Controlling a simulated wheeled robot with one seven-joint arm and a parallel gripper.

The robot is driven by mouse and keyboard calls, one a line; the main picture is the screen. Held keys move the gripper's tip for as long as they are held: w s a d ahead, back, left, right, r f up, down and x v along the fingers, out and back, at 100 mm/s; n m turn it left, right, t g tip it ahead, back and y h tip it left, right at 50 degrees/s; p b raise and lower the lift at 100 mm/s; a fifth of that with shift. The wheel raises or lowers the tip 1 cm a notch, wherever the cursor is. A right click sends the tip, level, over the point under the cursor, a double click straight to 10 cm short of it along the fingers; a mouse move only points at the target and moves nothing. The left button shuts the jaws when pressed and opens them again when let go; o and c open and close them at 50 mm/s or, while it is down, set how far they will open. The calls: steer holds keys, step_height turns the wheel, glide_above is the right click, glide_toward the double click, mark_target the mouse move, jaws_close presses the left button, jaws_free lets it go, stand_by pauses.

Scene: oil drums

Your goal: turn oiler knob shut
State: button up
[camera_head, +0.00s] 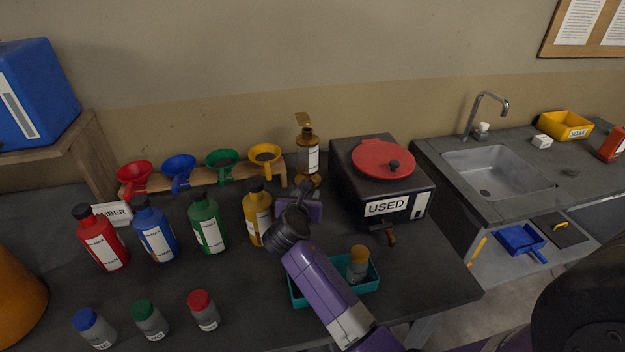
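No part here is clearly marked as the oiler or its knob. A brown bottle with a tan top (306,150) stands at the back, left of the black USED box. A small grey jar with an orange-brown cap (358,262) stands in a teal tray (298,300), partly behind my purple arm. The USED box (350,190) has a brown tap (391,237) low on its front. My gripper (300,200) is over the bench, close to the yellow bottle (257,212) and in front of the brown bottle. Its fingers are hidden by my wrist, so I cannot see whether it holds anything.
Red (100,240), blue (155,232) and green (208,225) bottles stand left of the yellow one. Several coloured funnels (222,160) sit in a rack behind. Capped jars (150,320) stand at front left. A sink (495,175) is at right. Bench right of the tray is clear.

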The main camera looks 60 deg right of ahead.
steer(key=shift+x, duration=4)
steer(key=shift+r, duration=0.1)
steer(key=shift+c, duration=0.2)
jaws_close()
